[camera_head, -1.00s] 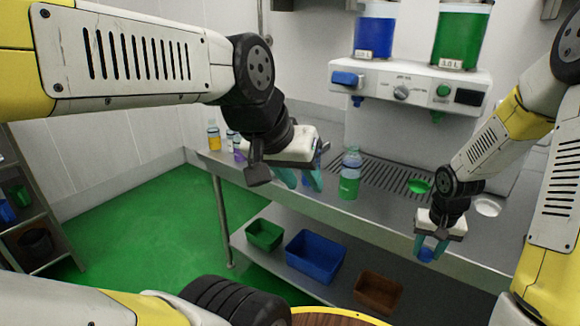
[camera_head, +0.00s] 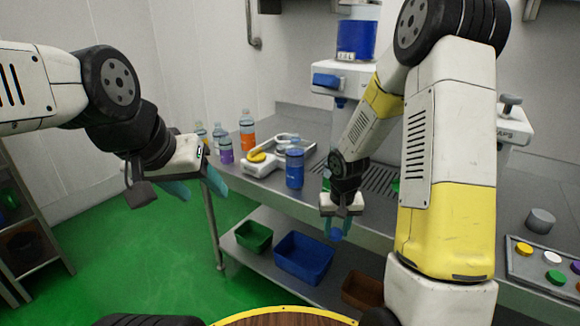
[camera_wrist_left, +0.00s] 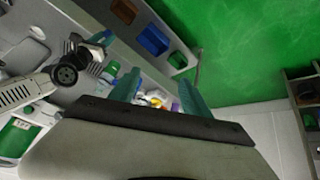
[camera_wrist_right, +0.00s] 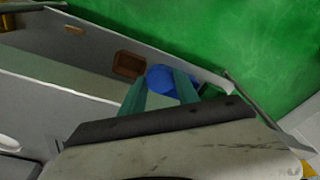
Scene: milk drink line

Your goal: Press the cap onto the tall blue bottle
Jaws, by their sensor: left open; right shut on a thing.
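The tall blue bottle (camera_head: 295,170) stands upright on the steel counter in the head view, its upper part clear. My right gripper (camera_head: 338,226) is shut on a blue cap (camera_head: 336,235), low in front of the counter and to the right of the bottle. The cap shows as a round blue shape between the fingers in the right wrist view (camera_wrist_right: 160,78). My left gripper (camera_head: 198,187) is open and empty, left of the bottle and clear of it. Its two spread fingers also show in the left wrist view (camera_wrist_left: 158,90).
An orange bottle (camera_head: 247,131), a purple one (camera_head: 226,151) and others stand at the counter's left end. A white device with a yellow part (camera_head: 257,157) sits left of the blue bottle. A green bottle is partly hidden behind my right gripper. Bins (camera_head: 303,258) lie below.

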